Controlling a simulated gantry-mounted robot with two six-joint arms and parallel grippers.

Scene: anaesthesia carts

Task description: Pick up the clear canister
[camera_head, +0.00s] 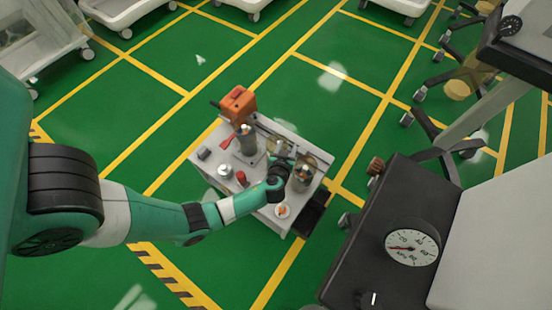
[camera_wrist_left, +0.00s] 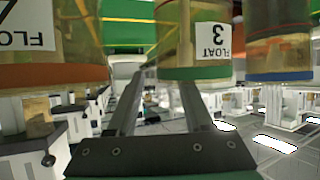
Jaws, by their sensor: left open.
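A clear, glass-like canister (camera_head: 306,176) stands near the right end of a small pale cart top (camera_head: 262,207) in the head view. My left gripper (camera_head: 291,166) is just to its left, and I cannot tell whether they touch. In the left wrist view, my gripper's two fingers (camera_wrist_left: 155,85) are apart. Large see-through canisters with coloured bands and upside-down labels fill the top, one marked FLOAT 3 (camera_wrist_left: 193,40). I cannot tell which of these matches the one in the head view. Nothing is clearly held. My right gripper is not in view.
A dark machine with a dial (camera_head: 412,247) stands at the right.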

